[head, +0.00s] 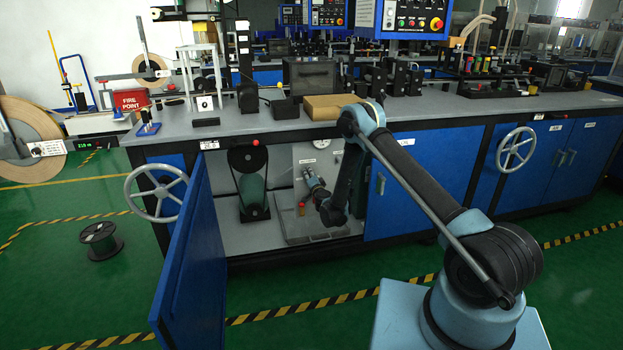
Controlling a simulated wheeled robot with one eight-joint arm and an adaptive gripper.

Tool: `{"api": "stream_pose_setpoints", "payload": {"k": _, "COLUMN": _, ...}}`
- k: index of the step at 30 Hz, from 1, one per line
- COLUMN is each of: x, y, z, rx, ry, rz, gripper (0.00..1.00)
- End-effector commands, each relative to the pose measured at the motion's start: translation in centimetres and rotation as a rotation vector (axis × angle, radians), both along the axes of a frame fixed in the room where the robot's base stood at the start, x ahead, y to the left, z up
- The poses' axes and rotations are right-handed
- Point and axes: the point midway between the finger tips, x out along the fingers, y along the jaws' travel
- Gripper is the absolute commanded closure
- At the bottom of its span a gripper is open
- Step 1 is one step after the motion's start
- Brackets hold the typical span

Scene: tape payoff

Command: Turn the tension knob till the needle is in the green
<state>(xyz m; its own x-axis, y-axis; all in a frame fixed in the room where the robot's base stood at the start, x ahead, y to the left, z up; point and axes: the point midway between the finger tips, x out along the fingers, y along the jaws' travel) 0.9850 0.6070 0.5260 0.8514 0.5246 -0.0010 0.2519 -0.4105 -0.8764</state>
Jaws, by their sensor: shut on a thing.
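My gripper (309,175) reaches into the open cabinet under the bench and is at the pale panel (303,158) inside. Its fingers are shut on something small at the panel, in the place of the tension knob. The knob is mostly hidden by the fingers and is too small to make out. A round gauge seems to sit just right of the gripper, partly behind my arm. Its needle and any green band cannot be read from here.
A blue cabinet door (195,265) stands open at the left. A green motor (252,190) is beside the panel, and a small red knob (301,205) is below. Grey handwheels (156,193) are on the bench front. A black spool (101,242) lies on the floor.

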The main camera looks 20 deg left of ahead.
Motion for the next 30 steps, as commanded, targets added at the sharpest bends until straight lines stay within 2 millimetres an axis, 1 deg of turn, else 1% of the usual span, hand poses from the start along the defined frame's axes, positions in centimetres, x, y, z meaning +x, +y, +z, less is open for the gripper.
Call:
{"api": "stream_pose_setpoints", "payload": {"k": 1, "x": 0.45, "y": -0.69, "z": -0.08, "rx": 0.016, "ry": 0.010, "rz": -0.013, "gripper": 0.88}}
{"api": "stream_pose_setpoints", "payload": {"k": 9, "x": 0.46, "y": -0.73, "z": -0.12, "rx": 0.069, "ry": 0.042, "rz": -0.013, "gripper": 0.88}}
{"api": "stream_pose_setpoints", "payload": {"k": 22, "x": 0.46, "y": -0.77, "z": -0.16, "rx": 0.076, "ry": 0.046, "rz": -0.013, "gripper": 0.88}}
{"api": "stream_pose_setpoints", "payload": {"k": 23, "x": 0.46, "y": -0.77, "z": -0.17, "rx": 0.076, "ry": 0.046, "rz": -0.013, "gripper": 0.62}}
{"api": "stream_pose_setpoints", "payload": {"k": 24, "x": 0.45, "y": -0.77, "z": -0.16, "rx": 0.076, "ry": 0.046, "rz": -0.013, "gripper": 0.53}}
{"api": "stream_pose_setpoints", "payload": {"k": 25, "x": 0.44, "y": -0.76, "z": -0.16, "rx": 0.076, "ry": 0.046, "rz": -0.013, "gripper": 0.46}}
{"api": "stream_pose_setpoints", "payload": {"k": 26, "x": 0.42, "y": -0.72, "z": -0.15, "rx": 0.075, "ry": 0.046, "rz": -0.013, "gripper": 0.44}}
{"api": "stream_pose_setpoints", "payload": {"k": 30, "x": 0.28, "y": -0.49, "z": -0.10, "rx": 0.075, "ry": 0.046, "rz": -0.009, "gripper": 0.44}}
